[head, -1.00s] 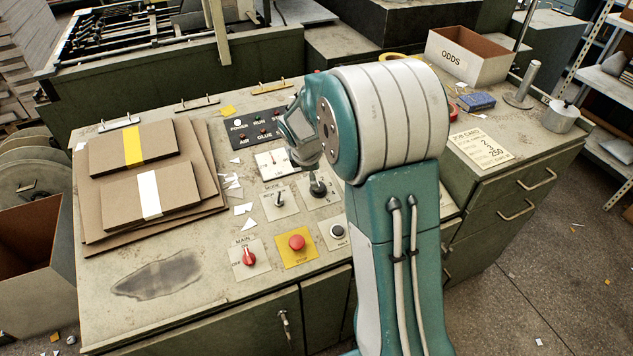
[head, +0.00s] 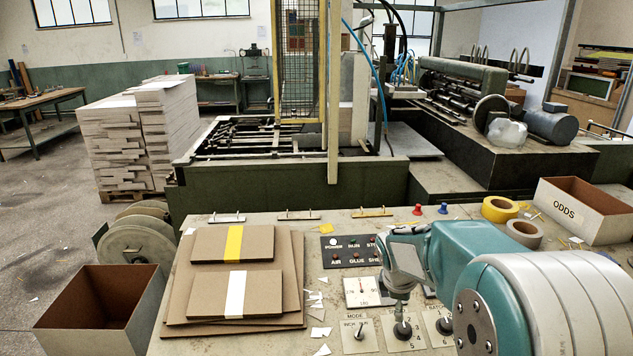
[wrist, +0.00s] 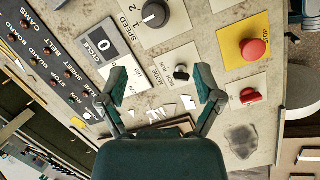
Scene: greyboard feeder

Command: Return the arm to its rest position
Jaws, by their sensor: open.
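My gripper (wrist: 162,82) is open and empty in the wrist view, its two dark green fingers apart above the control panel. The mode switch (wrist: 181,76) shows just past the fingers, with the speed knob (wrist: 154,13) farther up. In the head view my teal and white arm fills the lower right and bends down to the wrist and gripper (head: 402,285) over the panel. The fingers are hard to make out there. A black knob (head: 402,330) appears just below the gripper; I cannot tell the gap from this view.
The red stop button (wrist: 254,49) and red main switch (wrist: 250,96) are near the fingers. Stacked brown boards (head: 285,310) lie left of the panel. Tape rolls (head: 499,209) and the ODDS box (head: 605,228) stand behind my arm. Paper scraps litter the panel.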

